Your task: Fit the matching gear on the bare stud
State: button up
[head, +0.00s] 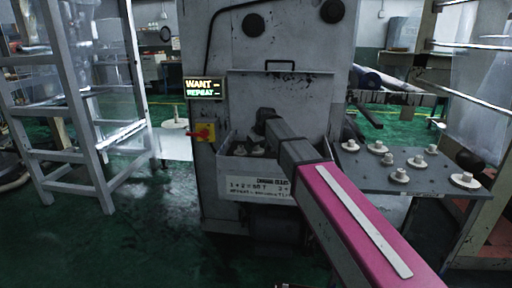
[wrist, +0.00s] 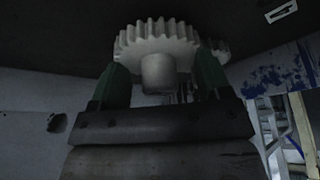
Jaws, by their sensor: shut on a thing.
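In the wrist view a pale toothed gear (wrist: 157,38) with a round hub sits between the two green fingers of my gripper (wrist: 160,75), which is shut on it. Part of another toothed edge (wrist: 219,50) shows behind it at the right. In the head view my arm reaches to the open box (head: 258,188) on the front of the grey machine. My gripper (head: 264,122) is at the box's back, its fingers and the held gear not clear there. Pale shapes in the box are partly hidden by my arm. I cannot make out the bare stud.
A grey table (head: 372,178) at the right holds several pale hubbed discs (head: 399,175). A lit sign (head: 205,88) reading "WANT" and "REPEAT" and a red knob (head: 203,132) are left of the box. A white frame (head: 75,150) stands at left. Green floor (head: 150,240) is clear at front left.

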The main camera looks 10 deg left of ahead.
jog(key=shift+f, duration=0.7)
dwell(0.4)
jog(key=o, duration=1)
jog(key=shift+r, duration=0.1)
